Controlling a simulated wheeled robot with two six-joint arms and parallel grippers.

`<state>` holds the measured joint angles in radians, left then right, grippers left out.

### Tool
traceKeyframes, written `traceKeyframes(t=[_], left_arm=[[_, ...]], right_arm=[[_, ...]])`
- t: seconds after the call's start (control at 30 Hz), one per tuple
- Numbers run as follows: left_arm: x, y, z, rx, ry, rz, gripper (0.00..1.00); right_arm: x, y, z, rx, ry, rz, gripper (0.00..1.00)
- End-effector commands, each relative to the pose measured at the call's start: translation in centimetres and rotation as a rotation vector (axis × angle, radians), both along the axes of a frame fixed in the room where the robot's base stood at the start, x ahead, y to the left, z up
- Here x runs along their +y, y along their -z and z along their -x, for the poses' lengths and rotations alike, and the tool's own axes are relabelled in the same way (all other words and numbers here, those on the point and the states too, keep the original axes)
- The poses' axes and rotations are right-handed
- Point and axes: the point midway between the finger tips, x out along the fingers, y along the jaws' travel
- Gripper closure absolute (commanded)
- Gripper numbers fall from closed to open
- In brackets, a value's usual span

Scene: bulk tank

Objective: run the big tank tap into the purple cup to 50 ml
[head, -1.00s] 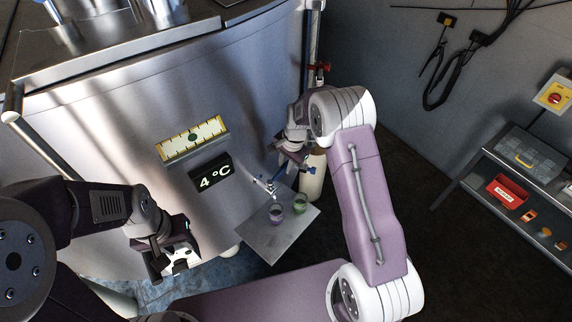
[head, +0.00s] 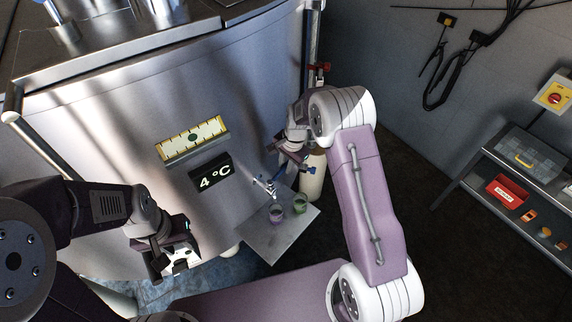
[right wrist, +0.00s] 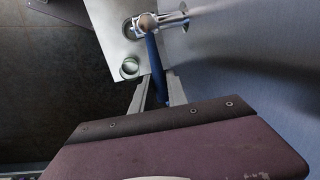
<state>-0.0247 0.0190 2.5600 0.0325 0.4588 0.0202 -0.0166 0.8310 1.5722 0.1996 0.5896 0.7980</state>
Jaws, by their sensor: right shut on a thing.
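The big tank (head: 110,130) has a small metal tap (head: 264,184) low on its front. The tap's blue lever (head: 278,173) points toward my right gripper (head: 286,164). In the right wrist view, my right gripper (right wrist: 156,93) has its fingers on both sides of the blue lever (right wrist: 155,66) and is shut on it. The purple cup (head: 276,213) stands upright under the tap's spout; its fill level is too small to read. A green cup (head: 300,203) stands beside it, to the right. My left gripper (head: 178,262) is away at the lower left, apparently empty.
Both cups stand on a grey metal plate (head: 270,242). A temperature display (head: 211,174) and a yellow-framed gauge (head: 193,138) are on the tank front. A pale bottle-like cylinder (head: 313,178) stands behind my right gripper. A shelf (head: 490,205) with a red bin stands at right.

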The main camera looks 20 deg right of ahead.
Motion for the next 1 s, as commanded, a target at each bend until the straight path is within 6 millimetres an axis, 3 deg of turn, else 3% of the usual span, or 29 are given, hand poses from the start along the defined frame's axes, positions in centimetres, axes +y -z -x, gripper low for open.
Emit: traceKeyframes(t=[0.13, 0.4, 0.8, 0.83, 0.87, 0.9, 1.0], left_arm=[[0.0, -0.5, 0.0, 0.0, 0.0, 0.0, 0.64], [0.0, -2.0, 0.0, 0.0, 0.0, 0.0, 0.64], [0.0, -2.0, 0.0, 0.0, 0.0, 0.0, 0.64], [0.0, -2.0, 0.0, 0.0, 0.0, 0.0, 0.64], [0.0, -2.0, 0.0, 0.0, 0.0, 0.0, 0.64], [0.0, -2.0, 0.0, 0.0, 0.0, 0.0, 0.64], [0.0, -2.0, 0.0, 0.0, 0.0, 0.0, 0.64]], right_arm=[[-0.3, -0.1, 0.6, 0.004, 0.065, 0.001, 1.0], [-1.0, -0.2, 2.8, 0.004, 0.364, 0.002, 1.0], [-1.1, 0.1, 3.1, 0.003, 0.417, 0.001, 1.0], [-1.1, 0.1, 3.1, 0.003, 0.417, 0.001, 0.72], [-1.1, 0.1, 3.1, 0.003, 0.417, 0.001, 0.64], [-1.1, 0.1, 3.1, 0.002, 0.417, 0.0, 0.59], [-1.1, 0.1, 3.1, 0.002, 0.416, 0.001, 0.59]])
